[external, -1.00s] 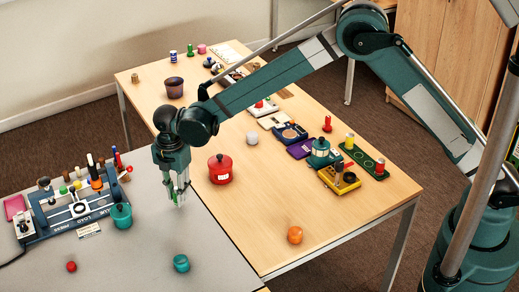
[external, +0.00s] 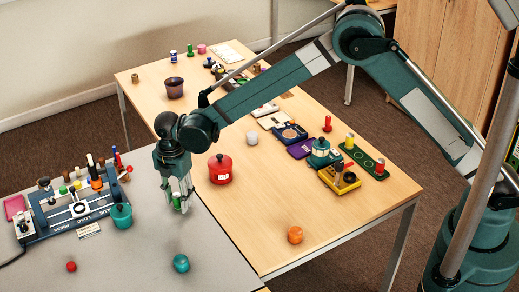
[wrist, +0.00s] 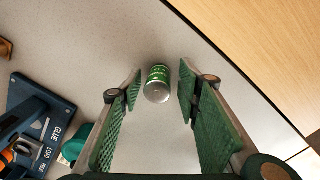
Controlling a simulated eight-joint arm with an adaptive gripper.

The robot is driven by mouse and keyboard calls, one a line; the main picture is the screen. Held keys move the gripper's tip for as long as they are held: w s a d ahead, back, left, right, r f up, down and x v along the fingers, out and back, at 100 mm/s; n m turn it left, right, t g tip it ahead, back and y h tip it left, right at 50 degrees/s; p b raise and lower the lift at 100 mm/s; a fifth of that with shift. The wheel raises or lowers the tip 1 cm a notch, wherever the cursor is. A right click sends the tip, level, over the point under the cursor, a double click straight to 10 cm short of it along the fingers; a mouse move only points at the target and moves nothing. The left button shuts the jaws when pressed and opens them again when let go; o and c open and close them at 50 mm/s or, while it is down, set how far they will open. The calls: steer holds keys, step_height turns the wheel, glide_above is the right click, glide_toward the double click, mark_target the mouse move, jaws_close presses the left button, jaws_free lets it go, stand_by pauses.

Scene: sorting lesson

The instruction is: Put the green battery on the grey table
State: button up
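The green battery (external: 177,203) is on the grey table (external: 218,258), close to its edge beside the wooden table. In the wrist view the battery (wrist: 158,84) shows its silver end and green side and appears to stand upright on the grey surface (wrist: 120,40). My gripper (external: 180,207) is low over the grey table with its fingers around the battery. In the wrist view my gripper (wrist: 160,93) is open, with a gap between the battery and the pads on both sides. The fingers partly hide the battery in the external view.
A blue device (external: 78,208) with small parts and a teal pot (external: 121,215) stand to the left on the grey table. A teal round object (external: 181,263) and a red ball (external: 71,266) lie nearer the front. A red pot (external: 220,169) stands right on the wooden table (external: 255,225).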

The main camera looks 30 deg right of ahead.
mark_target(178, 195)
steer(key=shift+r, duration=0.15)
step_height(178, 195, up, 12)
steer(key=p, duration=0.2)
stand_by(0.5)
stand_by(0.6)
steer(key=shift+d+r, duration=0.1)
